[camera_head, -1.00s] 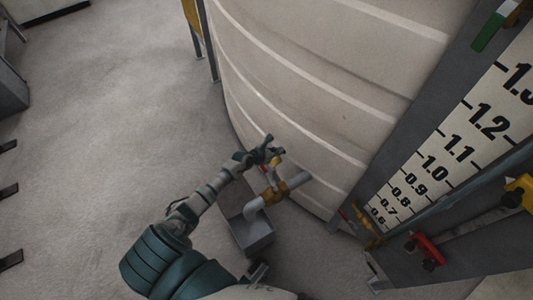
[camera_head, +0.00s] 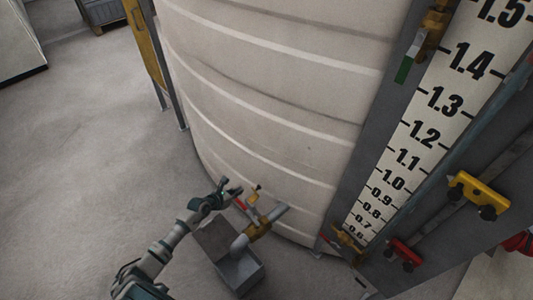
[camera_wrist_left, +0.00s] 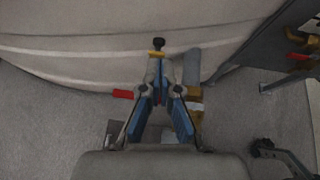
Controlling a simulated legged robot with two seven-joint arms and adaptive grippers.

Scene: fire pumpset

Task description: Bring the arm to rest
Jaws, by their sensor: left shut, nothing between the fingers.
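My left arm comes in from the bottom left in the head view. My left gripper (camera_head: 232,190) is shut and empty, just left of a yellow valve (camera_head: 258,228) on a grey pipe at the foot of a large pale tank (camera_head: 270,90). In the left wrist view the gripper (camera_wrist_left: 158,62) shows with its fingertips together, in front of the valve's pipe (camera_wrist_left: 192,68). A red handle (camera_wrist_left: 123,94) shows left of the fingers. Whether the fingers touch the valve is not clear. My right gripper is in neither view.
A grey open box (camera_head: 240,270) stands under the pipe outlet. A level scale board (camera_head: 425,130) with red and yellow fittings stands at the right. A yellow panel on a post (camera_head: 145,40) stands at the back left. The floor (camera_head: 90,150) at left is clear.

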